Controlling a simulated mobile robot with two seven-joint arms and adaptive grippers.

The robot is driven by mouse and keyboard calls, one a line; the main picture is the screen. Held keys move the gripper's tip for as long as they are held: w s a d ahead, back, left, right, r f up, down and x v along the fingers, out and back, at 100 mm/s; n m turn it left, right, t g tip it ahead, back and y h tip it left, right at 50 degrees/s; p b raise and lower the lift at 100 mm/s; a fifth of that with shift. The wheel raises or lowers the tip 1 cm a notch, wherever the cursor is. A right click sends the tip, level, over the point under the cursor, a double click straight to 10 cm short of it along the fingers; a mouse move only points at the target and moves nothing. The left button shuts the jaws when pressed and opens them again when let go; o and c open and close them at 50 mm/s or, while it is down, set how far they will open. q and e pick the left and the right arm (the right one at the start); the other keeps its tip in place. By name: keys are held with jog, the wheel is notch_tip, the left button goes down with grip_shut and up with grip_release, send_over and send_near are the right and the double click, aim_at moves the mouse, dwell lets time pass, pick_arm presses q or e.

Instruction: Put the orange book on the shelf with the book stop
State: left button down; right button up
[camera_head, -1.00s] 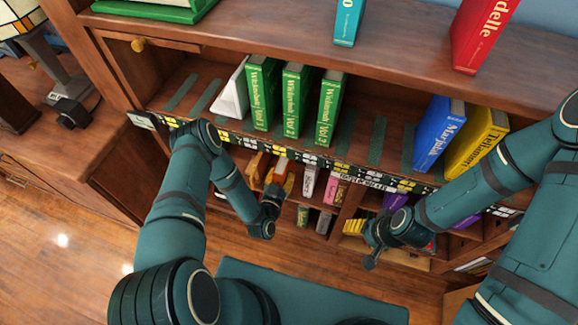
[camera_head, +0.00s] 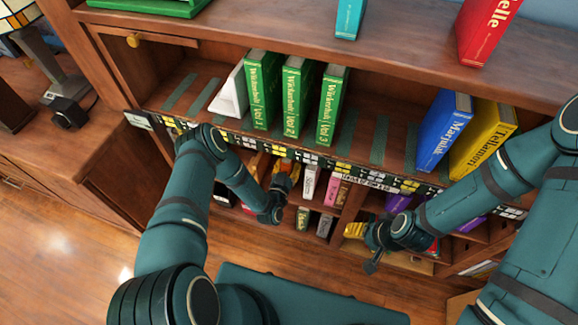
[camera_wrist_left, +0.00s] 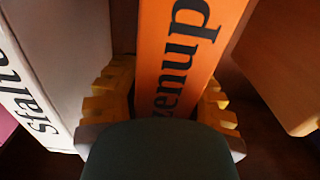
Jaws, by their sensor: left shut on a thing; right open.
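In the left wrist view the orange book (camera_wrist_left: 178,50) stands spine toward me, with black lettering. The yellow fingers of my left gripper (camera_wrist_left: 165,110) are shut on it, one on each side. In the head view my left gripper (camera_head: 284,180) reaches into the lower shelf, and my arm largely hides the book. The white book stop (camera_head: 232,94) stands on the upper shelf (camera_head: 205,72), against the left side of several green books (camera_head: 294,94). My right gripper (camera_head: 355,230) is open and empty in front of the lower shelves, on the right.
A white book (camera_wrist_left: 55,60) stands left of the orange one. A blue book (camera_head: 443,130) and a yellow book (camera_head: 482,140) lean on the right of the upper shelf. Free room lies left of the book stop and between the green and blue books.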

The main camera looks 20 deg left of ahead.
pick_arm(q)
jog(key=c, duration=0.7)
grip_release()
jog(key=s+p, duration=0.3)
jog(key=s, duration=0.9)
notch_tip(320, 180, up, 4)
jog(key=w+d+f+g+h, duration=0.1)
jog(key=w+d+g+h, duration=0.15)
jog(key=g, duration=0.45)
jog(key=s+d+r+n+g, duration=0.1)
jog(key=s+d+r+g, duration=0.1)
jog(key=s+r+g, duration=0.2)
jog(key=s+d+r+n+g, duration=0.1)
jog(key=s+r+g, duration=0.4)
jog(key=s, duration=0.5)
jog(key=shift+s+d+r+h, duration=0.25)
jog(key=shift+d+r+h, duration=0.1)
jog(key=shift+d+r, duration=0.35)
jog(key=shift+f, duration=0.15)
